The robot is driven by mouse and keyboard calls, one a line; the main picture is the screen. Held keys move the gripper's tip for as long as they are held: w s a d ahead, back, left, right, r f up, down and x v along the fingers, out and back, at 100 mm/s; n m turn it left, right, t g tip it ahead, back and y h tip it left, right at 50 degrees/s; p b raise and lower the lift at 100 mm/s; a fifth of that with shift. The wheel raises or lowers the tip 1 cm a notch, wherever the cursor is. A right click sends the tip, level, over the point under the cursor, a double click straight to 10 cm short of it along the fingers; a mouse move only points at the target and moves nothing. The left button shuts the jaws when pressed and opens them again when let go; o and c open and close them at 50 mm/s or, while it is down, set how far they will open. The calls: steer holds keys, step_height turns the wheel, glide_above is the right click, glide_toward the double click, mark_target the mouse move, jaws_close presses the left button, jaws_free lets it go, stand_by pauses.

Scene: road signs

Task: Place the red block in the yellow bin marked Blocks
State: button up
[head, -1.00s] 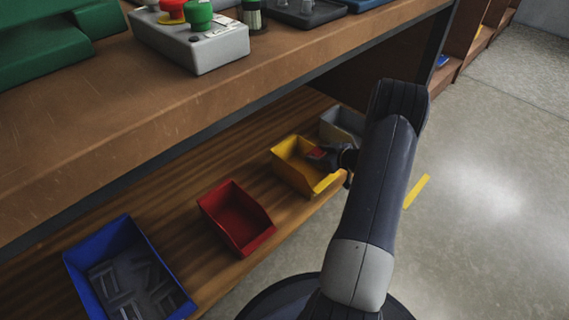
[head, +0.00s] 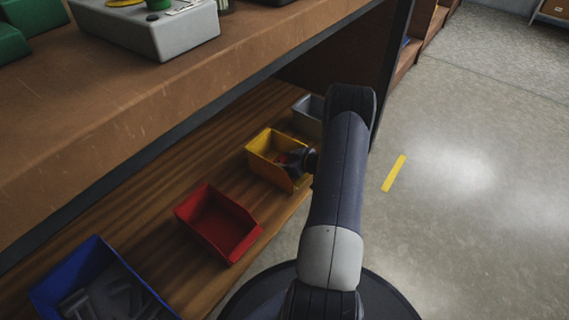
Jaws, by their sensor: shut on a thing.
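The yellow bin (head: 262,142) stands on the wooden lower shelf, right of the red bin. My gripper (head: 288,161) reaches from the right over the yellow bin's right side, with its tips at or inside the opening. A small red block (head: 281,158) shows at the fingertips, mostly hidden by the gripper and dim. The gripper is shut on it. I cannot tell whether the block touches the bin's floor. No marking on the yellow bin is legible from here.
A red bin (head: 216,224) looks empty. A blue bin (head: 92,270) at the lower left holds grey parts. A grey bin (head: 308,112) stands behind the yellow one. The workbench top (head: 200,75) overhangs the shelf, with a grey control box (head: 150,27) on it. Open floor lies right.

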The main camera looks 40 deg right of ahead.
steer(key=shift+f, duration=0.3)
steer(key=shift+f, duration=0.35)
steer(key=o, duration=1.1)
steer(key=shift+c, duration=0.2)
steer(key=shift+r, duration=0.55)
steer(key=p+v, duration=0.3)
steer(key=v, duration=0.9)
steer(key=shift+p, duration=0.3)
